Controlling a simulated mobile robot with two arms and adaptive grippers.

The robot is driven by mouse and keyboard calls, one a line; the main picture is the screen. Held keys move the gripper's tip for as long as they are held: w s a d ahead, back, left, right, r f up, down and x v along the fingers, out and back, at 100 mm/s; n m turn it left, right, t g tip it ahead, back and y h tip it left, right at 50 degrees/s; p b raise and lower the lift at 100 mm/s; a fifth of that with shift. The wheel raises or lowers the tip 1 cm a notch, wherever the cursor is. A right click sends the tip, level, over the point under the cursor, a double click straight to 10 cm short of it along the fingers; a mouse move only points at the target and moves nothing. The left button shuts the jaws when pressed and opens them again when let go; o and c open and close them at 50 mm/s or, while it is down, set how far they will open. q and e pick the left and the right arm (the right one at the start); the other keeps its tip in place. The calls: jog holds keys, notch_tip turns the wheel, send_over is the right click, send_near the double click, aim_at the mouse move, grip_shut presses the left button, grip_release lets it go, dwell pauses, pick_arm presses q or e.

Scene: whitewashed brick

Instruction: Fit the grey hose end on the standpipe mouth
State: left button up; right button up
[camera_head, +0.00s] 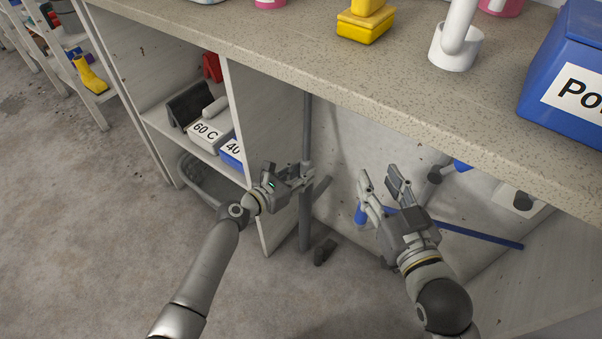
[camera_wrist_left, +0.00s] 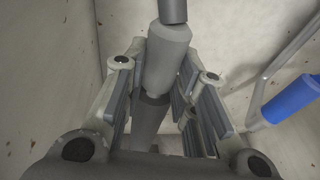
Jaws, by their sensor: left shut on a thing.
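My left gripper (camera_head: 302,177) is shut on the light grey hose end (camera_wrist_left: 168,58), under the counter beside the cabinet's side panel. In the left wrist view the hose end lies between the fingers, with a darker hose (camera_wrist_left: 172,10) running from its top. A darker upright pipe, apparently the standpipe (camera_wrist_left: 147,125), is in line just below it; it also shows in the head view (camera_head: 305,215). The two overlap in the left wrist view. I cannot tell whether the hose end is in the mouth or only in front of it. My right gripper (camera_head: 381,178) is open and empty.
A cabinet shelf (camera_head: 190,145) with boxes stands left. A blue-and-grey pipe (camera_head: 480,235) runs low along the back wall, behind my right gripper. A dark stub (camera_head: 325,250) is near the floor. Open floor lies front left.

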pick_arm(q)
jog(key=o, duration=0.9)
jog(key=shift+s+f, duration=0.1)
jog(key=shift+f, duration=0.25)
jog(key=shift+o, duration=1.1)
jog(key=shift+r, duration=0.1)
jog(key=v, duration=1.2)
